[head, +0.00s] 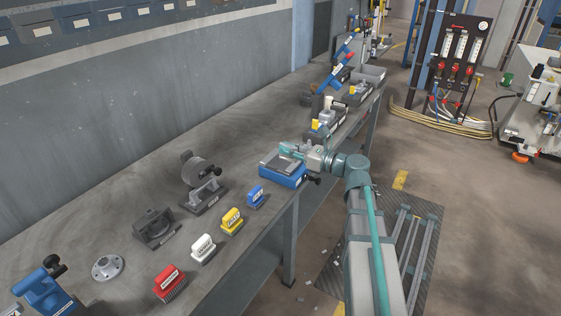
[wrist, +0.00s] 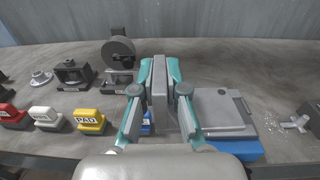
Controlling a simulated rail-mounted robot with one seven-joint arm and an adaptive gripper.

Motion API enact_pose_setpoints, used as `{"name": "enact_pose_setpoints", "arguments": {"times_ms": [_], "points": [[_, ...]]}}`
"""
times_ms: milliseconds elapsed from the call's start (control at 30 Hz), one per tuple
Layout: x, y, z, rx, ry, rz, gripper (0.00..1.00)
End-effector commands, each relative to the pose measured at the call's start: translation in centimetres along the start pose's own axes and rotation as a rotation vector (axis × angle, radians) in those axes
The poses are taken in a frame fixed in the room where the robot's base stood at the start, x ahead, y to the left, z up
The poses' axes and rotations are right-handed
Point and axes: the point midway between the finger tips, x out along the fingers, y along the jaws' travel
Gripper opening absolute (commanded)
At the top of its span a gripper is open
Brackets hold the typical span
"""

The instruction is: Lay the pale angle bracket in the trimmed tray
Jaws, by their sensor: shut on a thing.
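My gripper (head: 291,148) is over the near bench, by a blue block with a grey plate on top. In the wrist view its teal fingers (wrist: 159,75) are shut on a pale grey, flat-sided piece (wrist: 159,98), which I take for the angle bracket. The fingers hide much of it, and its full shape does not show.
The blue block with the grey plate (wrist: 222,108) is right of the fingers. A pale branched piece (wrist: 297,123) lies further right.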

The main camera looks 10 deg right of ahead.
Motion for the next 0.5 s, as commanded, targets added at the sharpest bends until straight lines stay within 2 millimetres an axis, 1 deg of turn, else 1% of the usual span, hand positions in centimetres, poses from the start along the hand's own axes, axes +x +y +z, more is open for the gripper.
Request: {"name": "enact_pose_setpoints", "arguments": {"times_ms": [33, 100, 500], "points": [[0.19, -0.78, 0.16, 0.000, -0.001, -0.015, 0.00], [0.19, -1.23, 0.03, 0.001, -0.001, -0.033, 0.00], [0.27, -1.52, -0.08, 0.000, -0.001, -0.044, 0.00]]}}
